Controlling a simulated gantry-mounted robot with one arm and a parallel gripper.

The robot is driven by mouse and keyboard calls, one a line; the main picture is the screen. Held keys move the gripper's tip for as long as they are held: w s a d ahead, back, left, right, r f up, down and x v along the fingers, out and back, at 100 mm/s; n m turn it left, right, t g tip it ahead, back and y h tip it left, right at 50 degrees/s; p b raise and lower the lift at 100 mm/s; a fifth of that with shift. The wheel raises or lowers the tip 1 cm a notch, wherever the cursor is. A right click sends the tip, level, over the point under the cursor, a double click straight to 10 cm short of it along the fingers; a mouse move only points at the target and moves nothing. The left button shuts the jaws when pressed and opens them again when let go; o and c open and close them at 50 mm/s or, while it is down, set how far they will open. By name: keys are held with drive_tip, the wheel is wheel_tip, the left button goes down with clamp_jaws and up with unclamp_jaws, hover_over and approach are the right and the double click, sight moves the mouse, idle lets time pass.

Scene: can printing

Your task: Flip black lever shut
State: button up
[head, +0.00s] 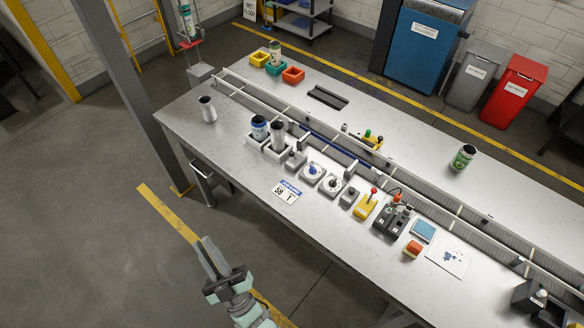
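My gripper (211,252) is at the lower centre, over the floor in front of the table. A row of controls runs along the table's near side. A dark control box (392,220) with small knobs stands toward the right of the row. Small grey boxes with dark tops (349,197) and (297,159) stand further left. Which part is the black lever, and its position, is too small to tell. My gripper is well apart from all controls.
A rail conveyor (330,150) runs along the long table (230,145). Near the row are a yellow box with a red knob (366,205), two round dials, cans in holders and a label sign (286,191). A dark column (130,90) stands left. The floor around my gripper is clear.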

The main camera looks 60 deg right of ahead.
drive_tip(key=w+d+f+n+g+h, duration=0.1)
drive_tip(key=d+f, duration=0.2)
drive_tip(key=w+d+f+n+g+b, duration=0.1)
drive_tip(key=d+f, duration=0.3)
drive_tip(key=w+d+f+g+h+b, duration=0.1)
drive_tip(key=d+f+g, duration=0.1)
drive_tip(key=d+f, duration=0.1)
drive_tip(key=shift+w+d+f+n+h, duration=0.25)
drive_tip(key=shift+w+d+n+h, duration=0.05)
drive_tip(key=shift+d+n, duration=0.1)
clamp_jaws()
drive_tip(key=s+d+f+n+g+h+b, duration=0.1)
drive_tip(key=d+f+g, duration=0.2)
drive_tip(key=d, duration=0.5)
drive_tip(key=s+d+f+n+g+h+b, duration=0.1)
drive_tip(key=s+d+f+g+b, duration=0.1)
drive_tip(key=d+f, duration=0.3)
drive_tip(key=s+d+f+n+g+h+b, duration=0.1)
drive_tip(key=d+f+g, duration=0.3)
drive_tip(key=d, duration=0.7)
drive_tip(key=shift+s+d+f+n+g+h+b, duration=0.15)
drive_tip(key=shift+s+d+n+g+h+b, duration=0.2)
drive_tip(key=shift+h, duration=0.25)
drive_tip(key=shift+a, duration=0.1)
drive_tip(key=shift+w, duration=0.15)
